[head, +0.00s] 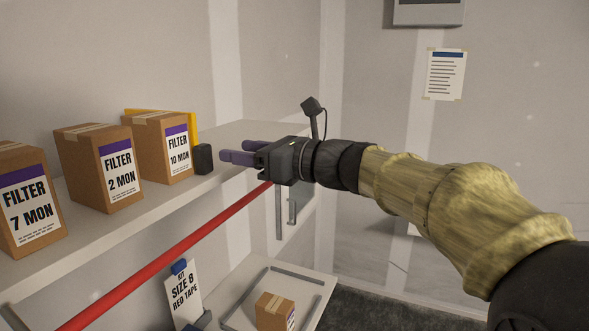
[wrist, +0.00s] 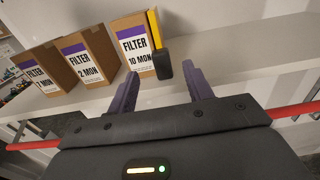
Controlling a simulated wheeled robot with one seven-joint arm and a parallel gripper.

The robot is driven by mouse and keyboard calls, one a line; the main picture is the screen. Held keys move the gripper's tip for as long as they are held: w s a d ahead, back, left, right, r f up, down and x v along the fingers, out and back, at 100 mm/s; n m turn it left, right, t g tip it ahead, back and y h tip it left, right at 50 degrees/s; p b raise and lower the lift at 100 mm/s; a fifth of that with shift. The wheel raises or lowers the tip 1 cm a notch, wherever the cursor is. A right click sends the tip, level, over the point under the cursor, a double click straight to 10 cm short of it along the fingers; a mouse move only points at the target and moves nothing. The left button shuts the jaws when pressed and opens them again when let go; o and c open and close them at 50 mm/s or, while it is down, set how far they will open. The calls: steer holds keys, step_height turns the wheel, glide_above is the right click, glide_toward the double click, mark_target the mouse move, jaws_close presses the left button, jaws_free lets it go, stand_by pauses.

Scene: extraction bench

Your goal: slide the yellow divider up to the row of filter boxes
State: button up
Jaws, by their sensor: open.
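The yellow divider (head: 194,124) stands on the shelf at the right end of the filter boxes, mostly hidden behind the last box in the head view. In the wrist view the divider (wrist: 155,29) shows as a narrow yellow strip close beside the FILTER 10 MON box (wrist: 132,45); I cannot tell whether they touch. A black block (wrist: 163,66) sits at its front end. The row also holds FILTER 2 MON (head: 100,165) and FILTER 7 MON (head: 27,198). My gripper (head: 226,151) is open and empty, right of the black block (head: 203,159), its purple fingers pointing toward it.
A red bar (head: 165,258) runs along below the front of the white shelf (head: 110,228). The shelf is clear right of the divider. A wall stands behind.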

steer(key=b+v, duration=0.3)
steer(key=v, duration=0.7)
steer(key=shift+w, duration=0.15)
steer(key=d+f+n+g+h, duration=0.1)
steer(key=d+f+n+h, duration=0.15)
steer(key=f, duration=0.65)
steer(key=s+d+f+n+h, duration=0.1)
steer(key=f+h, duration=0.2)
steer(key=f, duration=0.5)
steer(key=d+f+n+g+h, duration=0.1)
steer(key=d+f+n+h, duration=0.15)
steer(key=f, duration=0.65)
steer(key=s+d+f+n+g+h, duration=0.1)
steer(key=s+d+f+n+h, duration=0.3)
steer(key=f+n, duration=0.4)
steer(key=s+d+f+n+g+h, duration=0.1)
steer(key=s+d+f+n+h, duration=0.3)
steer(key=s+f+n, duration=0.4)
step_height(320, 180, down, 3)
steer(key=shift+s+d+f+n+h, duration=0.15)
steer(key=shift+d+n+h, duration=0.15)
steer(key=shift+d, duration=0.6)
